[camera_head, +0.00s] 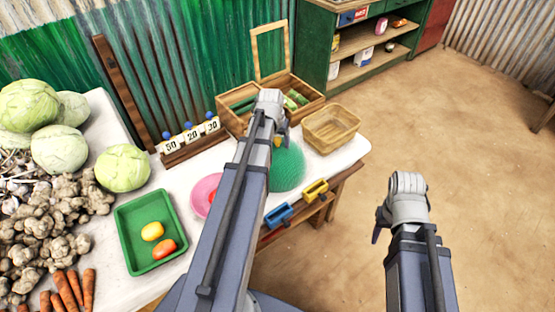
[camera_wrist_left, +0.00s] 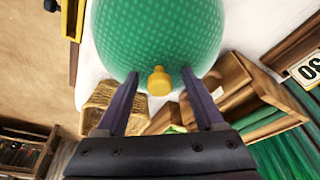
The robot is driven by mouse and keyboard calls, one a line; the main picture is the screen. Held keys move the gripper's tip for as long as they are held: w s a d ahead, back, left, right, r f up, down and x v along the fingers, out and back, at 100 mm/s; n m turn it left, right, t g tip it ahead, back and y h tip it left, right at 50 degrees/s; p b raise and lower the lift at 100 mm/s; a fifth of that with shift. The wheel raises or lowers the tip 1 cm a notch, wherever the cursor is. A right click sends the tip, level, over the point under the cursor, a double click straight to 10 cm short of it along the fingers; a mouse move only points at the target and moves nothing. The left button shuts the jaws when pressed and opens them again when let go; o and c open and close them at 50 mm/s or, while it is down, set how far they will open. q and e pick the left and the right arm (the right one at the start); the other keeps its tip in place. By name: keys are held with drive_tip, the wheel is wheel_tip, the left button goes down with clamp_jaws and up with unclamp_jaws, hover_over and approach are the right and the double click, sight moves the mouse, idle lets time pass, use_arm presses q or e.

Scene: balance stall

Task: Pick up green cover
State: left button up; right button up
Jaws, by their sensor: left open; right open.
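The green cover (camera_head: 288,170) is a mesh dome on the right part of the white table, partly hidden by my left arm in the head view. In the left wrist view the cover (camera_wrist_left: 155,35) fills the top middle, with a yellow knob (camera_wrist_left: 159,82). My left gripper (camera_wrist_left: 160,76) is open, its two dark fingers on either side of the knob with gaps showing. In the head view my left gripper (camera_head: 272,112) is over the cover, its fingers largely hidden. My right gripper (camera_head: 378,234) is open and empty, off to the right above the bare floor.
Around the cover are a pink round item (camera_head: 205,192), a wicker basket (camera_head: 333,128), a wooden box (camera_head: 233,118), a blue block (camera_head: 278,214) and a yellow block (camera_head: 315,190). A green tray (camera_head: 136,222) holds two fruits. Vegetables crowd the left.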

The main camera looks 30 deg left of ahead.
use_arm(q)
drive_tip(key=shift+r, duration=0.1)
drive_tip(key=shift+c, duration=0.3)
drive_tip(key=shift+s, duration=0.1)
clamp_jaws()
idle(0.8)
